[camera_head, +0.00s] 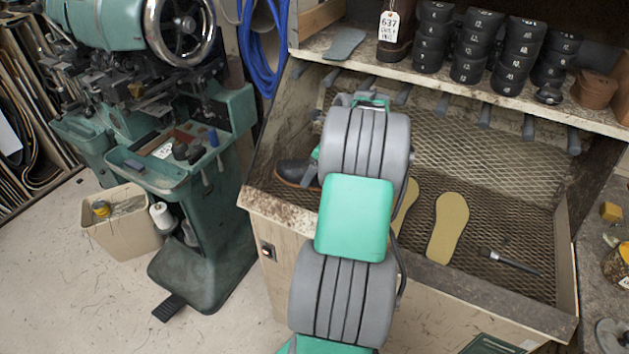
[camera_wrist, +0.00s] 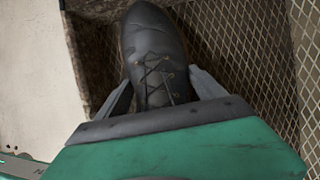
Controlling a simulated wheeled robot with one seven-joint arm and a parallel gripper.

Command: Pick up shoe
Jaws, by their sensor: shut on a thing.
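A black lace-up shoe (camera_wrist: 152,48) fills the top middle of the wrist view, toe pointing up in the picture. My gripper (camera_wrist: 160,92) is shut on the shoe, with one grey finger on each side near the laces. The shoe's rear part is hidden behind the gripper body. In the head view the dark toe of the shoe (camera_head: 294,173) shows to the left of my arm, by the left wall of the mesh-floored bench. My arm hides the rest of the shoe there. I cannot tell whether the shoe touches the mesh.
Two tan soles (camera_head: 447,228) and a brush (camera_head: 508,262) lie on the mesh bench to the right of my arm. A shelf (camera_head: 460,82) above holds stacked black cups and a tagged boot. A green stitching machine (camera_head: 190,180) stands at left.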

